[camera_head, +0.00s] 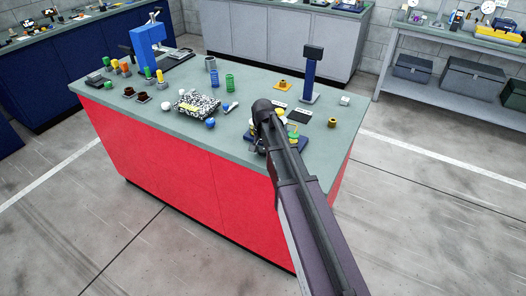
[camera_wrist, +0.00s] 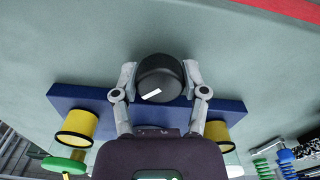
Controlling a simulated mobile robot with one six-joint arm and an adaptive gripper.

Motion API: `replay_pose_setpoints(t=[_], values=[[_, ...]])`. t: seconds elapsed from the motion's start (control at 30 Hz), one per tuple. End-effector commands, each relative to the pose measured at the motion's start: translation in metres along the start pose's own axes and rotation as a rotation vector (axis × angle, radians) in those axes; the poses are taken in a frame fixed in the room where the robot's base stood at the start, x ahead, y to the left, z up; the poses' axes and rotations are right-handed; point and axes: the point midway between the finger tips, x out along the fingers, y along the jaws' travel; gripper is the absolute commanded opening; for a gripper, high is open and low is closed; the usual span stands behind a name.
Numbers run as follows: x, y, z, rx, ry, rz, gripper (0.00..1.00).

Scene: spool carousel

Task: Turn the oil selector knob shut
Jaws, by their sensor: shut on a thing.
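The oil selector knob (camera_wrist: 160,77) is a black round knob with a white bar on its top, seen in the wrist view. The white bar is tilted, rising to the right. My gripper (camera_wrist: 160,84) has one finger on each side of the knob and is shut on it. The knob stands at a blue base plate (camera_wrist: 80,97). In the head view the same blue base (camera_head: 298,144) shows beside my arm, on the green-grey bench top. The knob and my fingers are hidden there behind my arm.
Yellow spools (camera_wrist: 76,128) (camera_wrist: 217,131) flank my gripper on the blue base. A green disc (camera_wrist: 64,165) is at lower left.

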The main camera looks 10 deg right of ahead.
Motion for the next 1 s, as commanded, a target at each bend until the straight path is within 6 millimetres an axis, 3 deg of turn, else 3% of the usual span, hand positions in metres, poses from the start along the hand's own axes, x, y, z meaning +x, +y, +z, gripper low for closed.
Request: replay_pose_setpoints(t=[0.37, 1.0], values=[[0.0003, 0.0002, 0.0004, -0.112, -0.001, 0.001, 0.09], [0.0004, 0.0004, 0.0007, -0.612, -0.002, 0.001, 0.09]])
